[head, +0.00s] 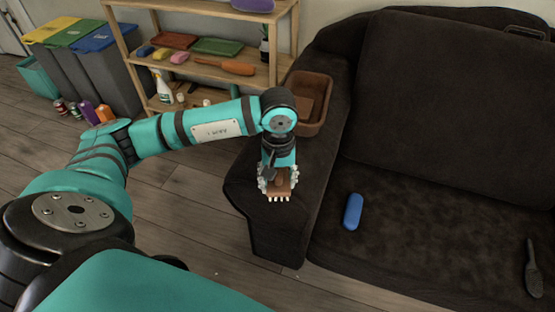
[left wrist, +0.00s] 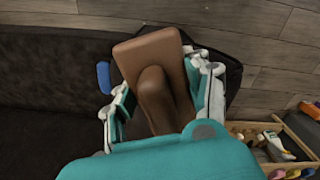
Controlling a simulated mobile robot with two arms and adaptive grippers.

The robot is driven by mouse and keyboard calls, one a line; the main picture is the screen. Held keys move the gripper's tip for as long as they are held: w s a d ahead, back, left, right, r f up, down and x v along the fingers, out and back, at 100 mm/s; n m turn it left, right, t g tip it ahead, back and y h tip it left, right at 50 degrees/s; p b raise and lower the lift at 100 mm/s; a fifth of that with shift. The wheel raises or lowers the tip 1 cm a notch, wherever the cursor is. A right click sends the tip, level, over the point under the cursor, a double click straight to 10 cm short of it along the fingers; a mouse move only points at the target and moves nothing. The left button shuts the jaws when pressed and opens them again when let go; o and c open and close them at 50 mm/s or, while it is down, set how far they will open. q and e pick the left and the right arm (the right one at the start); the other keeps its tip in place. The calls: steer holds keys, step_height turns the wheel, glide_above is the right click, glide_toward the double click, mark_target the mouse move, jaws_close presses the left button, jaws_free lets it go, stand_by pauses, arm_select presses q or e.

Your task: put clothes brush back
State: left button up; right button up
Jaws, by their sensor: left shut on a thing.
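My left gripper (head: 277,183) is shut on a brown clothes brush (head: 281,193) with pale bristles, and holds it over the front part of the sofa's left armrest. In the left wrist view the brush (left wrist: 147,50) shows its brown back and raised grip, with the fingers of the left gripper (left wrist: 162,92) on both sides. The bristles point down in the head view. A brown open box (head: 325,112) sits on the armrest behind the gripper, with something brown inside. My right gripper is in neither view.
A blue oblong case (head: 353,211) and a dark long-handled thing (head: 534,268) lie on the sofa seat (head: 430,215). A wooden shelf (head: 205,55) with trays, an orange-brown brush-like thing (head: 230,66) and bottles stands behind. Bins (head: 105,75) stand at the far left.

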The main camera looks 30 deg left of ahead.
arm_select(q)
steer(key=w+a, duration=0.3)
steer(key=w, duration=0.2)
steer(key=w+a+f, duration=0.1)
steer(key=w+a, duration=0.1)
steer(key=w, duration=0.1)
steer(key=shift+w+a, duration=0.1)
steer(key=shift+a, duration=0.25)
step_height(320, 180, down, 3)
steer(key=shift+r+b, duration=0.15)
steer(key=shift+b, duration=0.2)
steer(key=shift+f, duration=0.35)
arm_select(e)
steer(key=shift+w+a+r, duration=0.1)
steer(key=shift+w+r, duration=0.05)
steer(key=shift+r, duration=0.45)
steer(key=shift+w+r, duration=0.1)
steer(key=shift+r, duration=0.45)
arm_select(q)
steer(key=shift+f, duration=0.1)
steer(key=o, duration=1.1)
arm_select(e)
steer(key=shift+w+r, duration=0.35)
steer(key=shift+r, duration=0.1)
